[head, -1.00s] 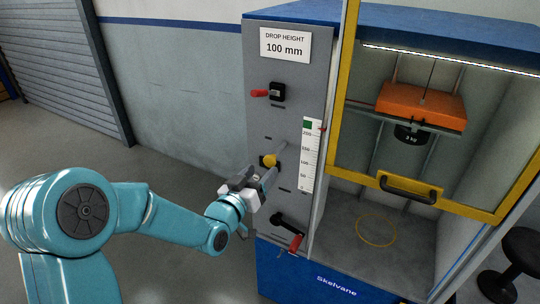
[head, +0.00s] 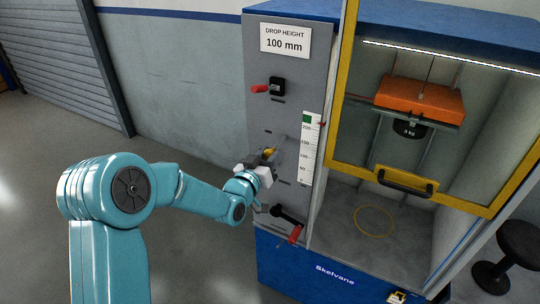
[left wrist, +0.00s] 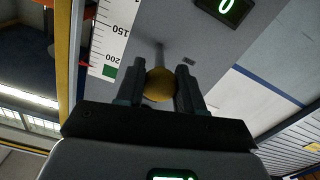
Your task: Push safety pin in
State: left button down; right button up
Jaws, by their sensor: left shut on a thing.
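The safety pin has a round yellow knob (head: 269,152) on the grey front panel of the machine, between the upper red-tipped lever and the lower one. My left gripper (head: 270,158) is at the panel with its fingers on either side of the knob. In the left wrist view the yellow knob (left wrist: 160,85) sits between the two dark fingers (left wrist: 160,88), which are shut on it. A thin grey shaft shows beyond the knob, toward the panel. How deep the pin sits is hard to tell. My right gripper is not in view.
An upper red-tipped lever (head: 262,88) and a lower black crank with a red grip (head: 290,222) flank the pin. A scale (head: 310,147) runs beside it. The yellow-framed door (head: 408,182) fronts a chamber with an orange weight (head: 420,97). A stool (head: 515,255) stands at right.

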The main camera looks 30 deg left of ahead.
aim_at(276, 146)
pick_arm(q)
jog(key=w+b, duration=0.2)
jog(key=w, duration=0.1)
jog(key=shift+w+d+f, duration=0.1)
jog(key=shift+f, duration=0.1)
jog(key=shift+w+b, duration=0.3)
jog(key=shift+s+r, duration=0.1)
jog(key=shift+r, duration=0.05)
jog(key=c, duration=0.7)
grip_release()
jog(key=shift+s, duration=0.1)
